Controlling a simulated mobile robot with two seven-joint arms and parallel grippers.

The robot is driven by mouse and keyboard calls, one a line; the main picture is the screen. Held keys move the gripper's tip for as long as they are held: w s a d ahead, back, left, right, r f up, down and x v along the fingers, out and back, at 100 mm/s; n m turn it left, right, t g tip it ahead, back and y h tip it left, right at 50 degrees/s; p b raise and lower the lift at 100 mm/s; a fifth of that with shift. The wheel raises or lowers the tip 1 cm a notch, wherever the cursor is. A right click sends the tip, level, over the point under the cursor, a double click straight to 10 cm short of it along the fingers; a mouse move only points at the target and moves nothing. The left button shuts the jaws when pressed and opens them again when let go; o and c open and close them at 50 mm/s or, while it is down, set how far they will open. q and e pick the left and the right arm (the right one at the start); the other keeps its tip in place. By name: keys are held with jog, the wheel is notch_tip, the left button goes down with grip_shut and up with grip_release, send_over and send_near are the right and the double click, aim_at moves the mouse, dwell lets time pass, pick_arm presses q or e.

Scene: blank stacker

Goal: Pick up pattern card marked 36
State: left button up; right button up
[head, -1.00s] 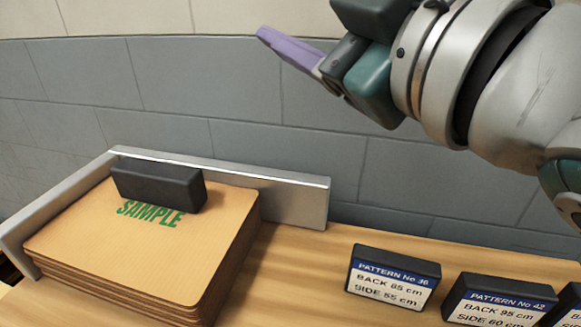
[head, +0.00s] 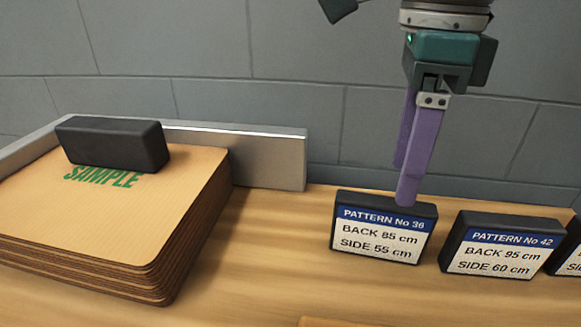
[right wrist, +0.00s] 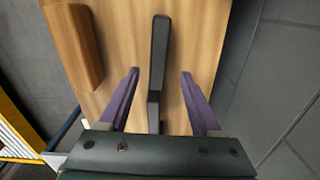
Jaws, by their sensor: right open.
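The black card marked Pattern No 36 (head: 383,230) stands upright on the wooden table, its blue-and-white label facing me in the head view. My right gripper (head: 405,185) is open and points down at it, its purple fingertips at the height of the card's top edge. In the right wrist view the card shows edge-on as a dark bar (right wrist: 160,48), and the open fingers (right wrist: 160,72) lie on either side of it with gaps. I cannot tell how far the tips reach down beside it. My left gripper is not in view.
The Pattern No 42 card (head: 503,245) stands close to the right, with another card (head: 568,252) beyond it. A cardboard stack (head: 95,215) marked SAMPLE, with a black block (head: 112,143) on top, sits at left against a metal rail (head: 270,158). A grey wall (head: 270,70) rises behind.

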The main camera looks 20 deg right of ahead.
aim_at(380, 224)
notch_tip(380, 224, down, 4)
jog(key=shift+r, duration=0.2)
jog(key=f, duration=0.2)
jog(key=a+f, duration=0.1)
jog(key=f, duration=0.1)
jog(key=shift+w+f, duration=0.2)
jog(key=shift+f, duration=0.5)
grip_shut()
